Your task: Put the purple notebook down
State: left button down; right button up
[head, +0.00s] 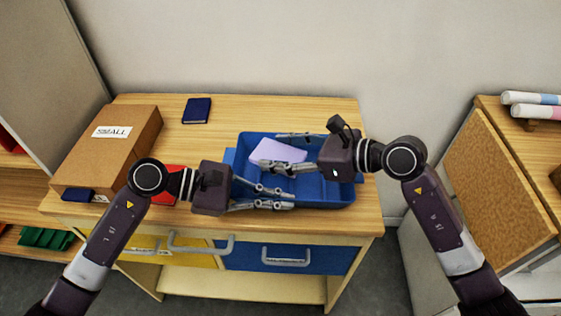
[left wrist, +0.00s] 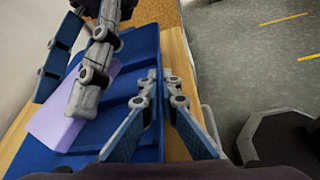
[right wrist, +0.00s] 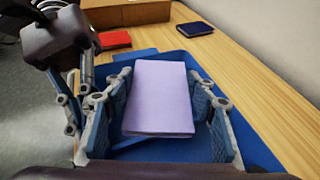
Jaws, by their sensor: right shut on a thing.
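The purple notebook (head: 278,152) is at the blue tray (head: 345,192), over its left part. In the right wrist view the notebook (right wrist: 160,95) lies between the fingers of my right gripper (right wrist: 158,115), which is shut on it. I cannot tell whether its underside touches the tray floor. In the head view my right gripper (head: 285,152) reaches in from the right. My left gripper (head: 292,201) is at the tray's front side, with its fingertips close together and nothing between them. The notebook also shows in the left wrist view (left wrist: 60,120), partly behind the right gripper's finger.
A brown box (head: 105,150) marked SMALL stands on the table's left. A dark blue notebook (head: 197,110) lies at the back. A red item (head: 165,180) lies partly behind my left arm, and a small dark blue one (head: 77,195) at the left front. The back right tabletop is clear.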

jog(key=shift+f, duration=1.65)
jog(key=shift+f, duration=0.1)
jog(key=shift+f, duration=0.4)
jog(key=o, duration=1.2)
jog(key=shift+r, duration=0.3)
jog(key=v, duration=1.2)
jog(key=shift+r, duration=0.3)
